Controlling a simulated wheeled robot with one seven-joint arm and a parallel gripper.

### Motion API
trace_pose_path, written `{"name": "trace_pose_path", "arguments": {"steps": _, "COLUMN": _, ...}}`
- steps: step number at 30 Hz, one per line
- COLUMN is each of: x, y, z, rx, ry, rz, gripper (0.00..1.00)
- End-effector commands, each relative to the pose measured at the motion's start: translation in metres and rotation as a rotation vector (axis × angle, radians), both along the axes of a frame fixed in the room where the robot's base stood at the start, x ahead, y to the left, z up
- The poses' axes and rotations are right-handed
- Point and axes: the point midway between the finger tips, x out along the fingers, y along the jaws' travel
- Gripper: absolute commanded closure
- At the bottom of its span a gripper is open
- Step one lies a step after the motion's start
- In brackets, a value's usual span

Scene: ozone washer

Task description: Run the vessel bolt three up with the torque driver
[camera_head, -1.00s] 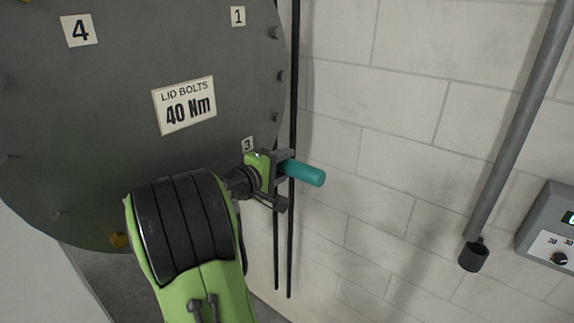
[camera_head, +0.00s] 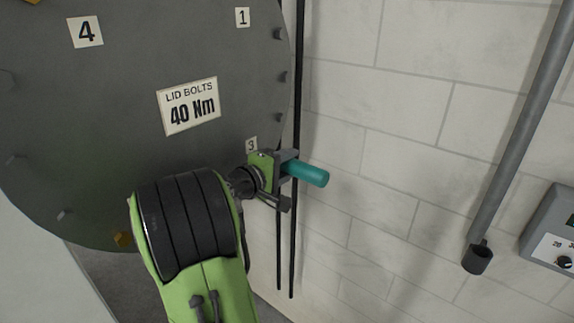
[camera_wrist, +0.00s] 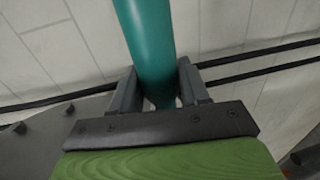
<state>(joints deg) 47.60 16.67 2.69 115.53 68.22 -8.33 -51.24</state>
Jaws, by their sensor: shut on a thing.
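The torque driver (camera_head: 308,174) shows as a teal cylinder sticking out to the right of my gripper (camera_head: 284,167). In the wrist view the teal driver (camera_wrist: 148,42) runs up between the two grey fingers of my gripper (camera_wrist: 157,95), which are shut on it. The round grey vessel lid (camera_head: 120,130) fills the left of the head view. The label for bolt three (camera_head: 251,144) is on the lid's right edge, just above my gripper. The bolt under that label and the driver's working end are hidden behind my gripper and arm.
A "LID BOLTS 40 Nm" sign (camera_head: 189,106) is on the lid, with labels 4 (camera_head: 85,31) and 1 (camera_head: 242,17) above. Two black cables (camera_head: 298,100) hang behind the gripper. A grey tube (camera_head: 516,145) and a control box (camera_head: 552,228) are at right. The wall between is clear.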

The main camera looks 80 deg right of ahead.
Motion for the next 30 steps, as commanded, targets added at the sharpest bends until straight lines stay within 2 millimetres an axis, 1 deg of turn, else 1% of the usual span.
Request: {"name": "trace_pose_path", "arguments": {"steps": 30, "x": 0.0061, "y": -0.002, "z": 0.0011, "rx": -0.004, "ry": -0.002, "rz": 0.005, "gripper": 1.0}}
